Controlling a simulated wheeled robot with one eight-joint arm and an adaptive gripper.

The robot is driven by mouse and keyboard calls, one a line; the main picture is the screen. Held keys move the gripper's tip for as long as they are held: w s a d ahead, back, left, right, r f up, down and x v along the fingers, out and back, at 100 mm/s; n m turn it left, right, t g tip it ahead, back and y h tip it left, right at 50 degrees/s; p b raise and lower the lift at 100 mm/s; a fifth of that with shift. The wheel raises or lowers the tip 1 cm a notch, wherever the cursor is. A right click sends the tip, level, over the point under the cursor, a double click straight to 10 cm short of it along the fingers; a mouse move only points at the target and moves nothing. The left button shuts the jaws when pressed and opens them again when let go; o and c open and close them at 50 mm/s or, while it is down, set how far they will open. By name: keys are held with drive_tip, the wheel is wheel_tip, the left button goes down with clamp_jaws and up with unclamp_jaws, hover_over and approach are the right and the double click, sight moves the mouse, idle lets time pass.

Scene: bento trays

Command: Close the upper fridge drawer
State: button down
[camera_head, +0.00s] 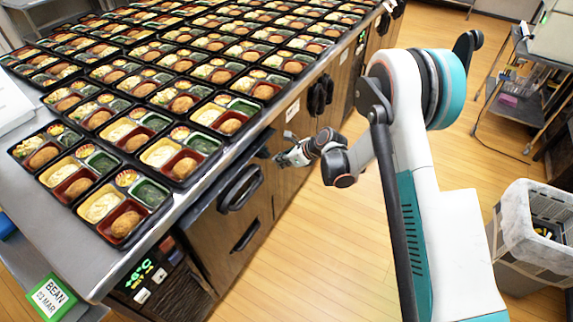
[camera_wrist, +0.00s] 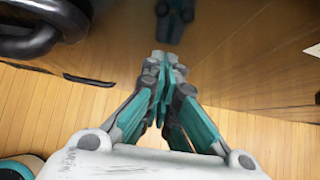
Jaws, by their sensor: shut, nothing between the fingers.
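The fridge unit under the steel counter has a brown front. Its upper drawer (camera_head: 262,198) carries a large black handle (camera_head: 240,188). A thinner black handle (camera_head: 245,236) sits lower on the front. I cannot tell from these views how far the upper drawer stands out. My gripper (camera_head: 283,158) is just right of the upper handle, beside the cabinet front. In the wrist view, my gripper (camera_wrist: 165,62) is shut and empty, its fingertips pointing at a glossy brown panel (camera_wrist: 235,65). I cannot tell whether they touch. A thick black handle (camera_wrist: 38,30) shows at upper left.
Many filled bento trays (camera_head: 128,218) cover the steel counter (camera_head: 92,262). A temperature display (camera_head: 138,274) reads about +6°C. A grey bin (camera_head: 535,235) and a cart (camera_head: 525,95) stand at right. Wooden floor (camera_head: 290,275) is clear before the cabinets.

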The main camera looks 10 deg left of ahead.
sight(271, 154)
drive_tip(key=shift+a, duration=0.1)
drive_tip(key=a, duration=0.1)
drive_tip(key=w+a, duration=0.1)
drive_tip(key=a, duration=0.1)
drive_tip(key=w+a, duration=0.1)
drive_tip(key=shift+a, duration=0.25)
drive_tip(key=shift+r, duration=0.1)
